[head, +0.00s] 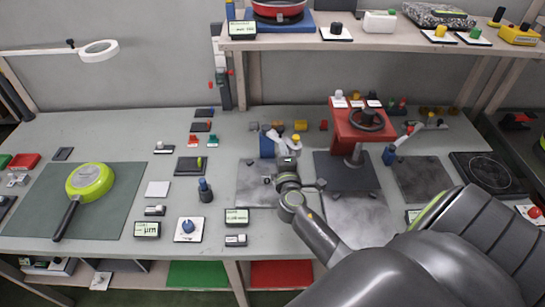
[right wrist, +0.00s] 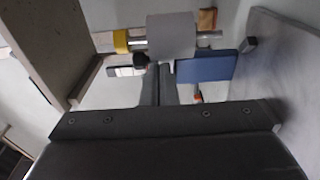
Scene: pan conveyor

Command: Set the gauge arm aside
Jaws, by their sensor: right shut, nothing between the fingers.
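What looks like the gauge is a blue upright block (head: 267,146) at the back of a grey stone plate, with a pale arm and a yellow knob (head: 296,138) beside it. I cannot tell for sure which part is the gauge arm. My right gripper (head: 287,161) is shut and empty, just in front of these parts in the head view. In the right wrist view the closed fingers (right wrist: 160,84) point at a pale grey cylinder (right wrist: 172,35) on a bar with a yellow ring (right wrist: 121,41). A blue plate (right wrist: 205,67) lies behind the fingertips. Whether they touch is unclear. My left gripper is out of view.
A red stand with a black handwheel (head: 367,120) is right of the gripper. A similar blue post (head: 389,155) with a pale arm stands farther right. A green pan (head: 90,181) lies on a dark mat at left. A shelf (head: 370,42) overhangs the back.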

